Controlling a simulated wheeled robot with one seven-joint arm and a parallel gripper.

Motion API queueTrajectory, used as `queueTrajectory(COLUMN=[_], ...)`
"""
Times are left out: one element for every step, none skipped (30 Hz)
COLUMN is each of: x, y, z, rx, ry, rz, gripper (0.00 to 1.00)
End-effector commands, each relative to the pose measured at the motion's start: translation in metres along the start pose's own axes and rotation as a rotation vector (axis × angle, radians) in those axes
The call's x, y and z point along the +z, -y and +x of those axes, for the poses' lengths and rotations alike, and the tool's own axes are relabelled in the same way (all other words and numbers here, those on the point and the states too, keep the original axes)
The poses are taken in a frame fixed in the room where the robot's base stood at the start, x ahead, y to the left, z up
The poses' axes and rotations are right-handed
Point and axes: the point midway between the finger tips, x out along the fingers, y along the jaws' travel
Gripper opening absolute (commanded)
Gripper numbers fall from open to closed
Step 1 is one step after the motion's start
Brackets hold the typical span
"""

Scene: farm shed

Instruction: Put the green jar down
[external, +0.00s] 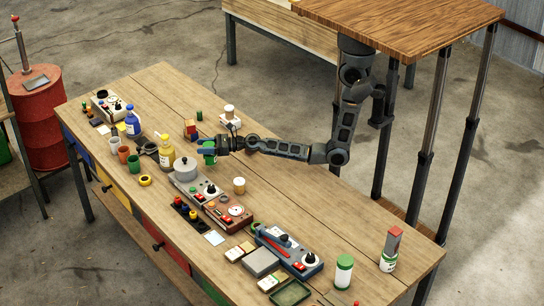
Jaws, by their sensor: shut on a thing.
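The green jar (210,159) is near the middle of the long wooden table, just right of a yellow bottle. My gripper (207,149) reaches in from the right and is shut on the jar near its top. The jar looks upright. I cannot tell whether its bottom touches the table or hangs a little above it. The fingers hide part of the jar.
The wooden table (365,233) is crowded. Close to the jar stand a yellow bottle (167,154), a grey pot (186,170) and a red-and-green block (190,129). A white-and-tan jar (239,185) stands nearer the front right. Bare wood lies right of the jar, under my arm.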

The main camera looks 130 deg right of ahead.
Motion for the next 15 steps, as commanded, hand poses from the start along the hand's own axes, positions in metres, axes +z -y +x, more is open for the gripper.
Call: queueTrajectory(x=[-0.0137, -0.0169, -0.0201, -0.0219, -0.023, -0.0236, -0.0235, -0.0232, -0.0226, -0.0223, -0.0223, -0.0222, -0.0222, -0.0225, -0.0236], y=[0.0002, 0.0004, 0.0007, 0.0007, 0.0007, 0.0005, 0.0004, 0.0003, 0.0002, 0.0002, 0.0002, 0.0002, 0.0002, 0.0002, 0.0001], z=[-0.0001, -0.0001, -0.0001, -0.0001, -0.0001, -0.0001, -0.0001, 0.0, -0.0001, -0.0001, -0.0001, -0.0001, -0.0001, -0.0001, -0.0001], rx=[0.0, -0.001, -0.001, -0.001, -0.001, -0.001, -0.001, -0.001, 0.0, 0.0, 0.0, 0.0, 0.0, 0.0, 0.0], ry=[0.0, 0.0, 0.001, 0.001, 0.001, 0.001, 0.001, 0.001, 0.001, 0.001, 0.001, 0.001, 0.001, 0.001, 0.001], rz=[0.002, 0.001, 0.002, 0.001, 0.0, 0.0, 0.0, 0.0, 0.0, 0.0, 0.0, 0.0, 0.0, 0.0, 0.0], gripper=[0.01, 0.01, 0.01, 0.01, 0.01, 0.01, 0.01, 0.01, 0.01, 0.01, 0.01, 0.01, 0.01, 0.01, 0.01])
